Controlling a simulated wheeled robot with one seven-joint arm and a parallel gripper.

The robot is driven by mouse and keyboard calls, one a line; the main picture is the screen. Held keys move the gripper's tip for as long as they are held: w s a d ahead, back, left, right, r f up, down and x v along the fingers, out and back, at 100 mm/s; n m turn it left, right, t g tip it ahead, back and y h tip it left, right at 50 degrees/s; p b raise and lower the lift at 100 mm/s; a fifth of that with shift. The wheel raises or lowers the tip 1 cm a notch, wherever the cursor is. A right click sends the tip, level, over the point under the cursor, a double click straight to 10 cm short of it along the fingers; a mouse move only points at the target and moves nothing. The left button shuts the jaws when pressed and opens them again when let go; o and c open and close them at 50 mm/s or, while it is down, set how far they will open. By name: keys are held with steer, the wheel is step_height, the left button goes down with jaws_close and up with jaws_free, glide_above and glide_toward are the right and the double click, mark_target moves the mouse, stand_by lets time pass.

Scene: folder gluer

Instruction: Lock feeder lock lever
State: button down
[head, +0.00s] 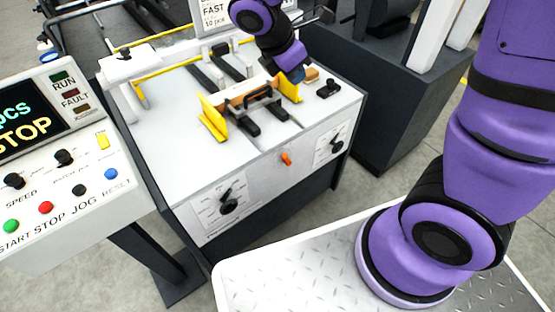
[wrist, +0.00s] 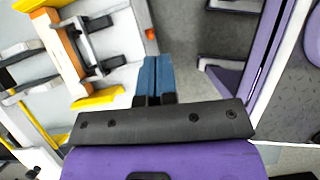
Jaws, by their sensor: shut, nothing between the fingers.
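The feeder (head: 262,103) is a white-topped table with yellow side guides and a black handle on a wooden-coloured bar. A small orange lever (head: 286,159) sits on its front face, between two black dial knobs. An orange bit at the table edge in the wrist view (wrist: 150,34) looks like the same lever. A small black lever-like part (head: 328,88) stands on the top's right side. No label shows which one is the lock lever. My gripper (head: 298,76) is above the top's right side, near the right yellow guide. Its blue fingers (wrist: 155,75) are together and empty.
A control panel (head: 60,150) with buttons and a screen reading STOP stands at left. The right yellow guide (head: 287,88) is close to my gripper. A dark machine cabinet (head: 390,100) stands behind at right. Space in front of the feeder's face is clear.

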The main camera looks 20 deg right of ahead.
steer(key=a+f+n+t+h, duration=0.1)
steer(key=a+f+n, duration=0.3)
steer(key=f+n, duration=0.3)
steer(key=a+f+n+t+h, duration=0.1)
steer(key=a+f+n, duration=0.3)
steer(key=f+n, duration=0.3)
steer(key=a+f+n+t+h, duration=0.1)
steer(key=a+f+n, duration=0.3)
steer(key=f, duration=1)
steer(key=n, duration=0.2)
steer(key=shift+s+a+n, duration=0.15)
steer(key=shift+a+n, duration=0.05)
steer(key=shift+n, duration=0.2)
steer(key=shift+r, duration=0.1)
glide_toward(285, 158)
steer(key=shift+a+f+x, duration=0.15)
steer(key=shift+x, duration=1.05)
steer(key=shift+a+f+x, duration=0.15)
steer(key=shift+a+x, duration=0.05)
steer(key=shift+x, duration=1.05)
steer(key=shift+a+f+x, duration=0.1)
steer(key=shift+a+x, duration=0.05)
steer(key=shift+x, duration=1.05)
steer(key=shift+w, duration=0.25)
